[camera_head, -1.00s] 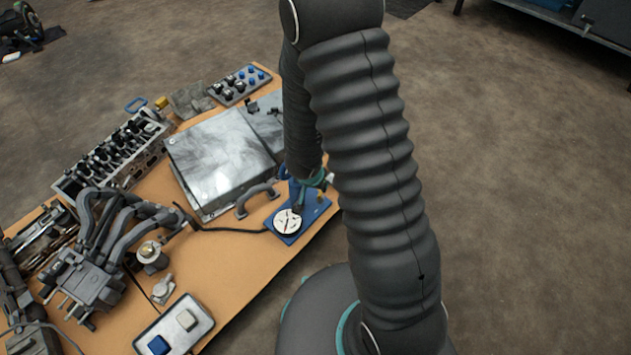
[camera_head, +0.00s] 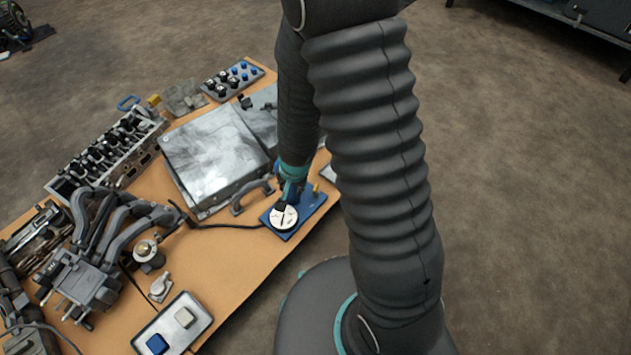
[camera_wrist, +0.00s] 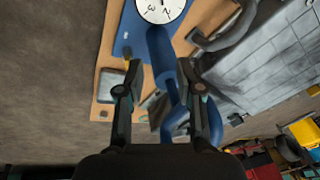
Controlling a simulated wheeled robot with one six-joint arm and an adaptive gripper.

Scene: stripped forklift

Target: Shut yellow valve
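A blue base plate (camera_head: 303,213) with a round white gauge (camera_head: 284,217) lies at the right edge of the workbench. A small yellow piece (camera_head: 316,187), possibly the yellow valve, shows just right of my gripper (camera_head: 289,192) in the head view. My gripper is over the plate, behind the gauge. In the wrist view my gripper (camera_wrist: 162,85) has its two fingers apart. A blue pipe (camera_wrist: 161,50) with a blue loop (camera_wrist: 178,122) shows between and beyond them, below the gauge (camera_wrist: 160,8). Contact with them cannot be told. No yellow valve is clear between the fingers.
A metal box (camera_head: 212,160) with a grey handle (camera_head: 252,196) stands left of the plate. A black cable (camera_head: 225,226) leads to the plate. An engine block (camera_head: 108,148), grey manifold (camera_head: 95,245) and button box (camera_head: 173,325) crowd the bench (camera_head: 215,270). Open floor lies to the right.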

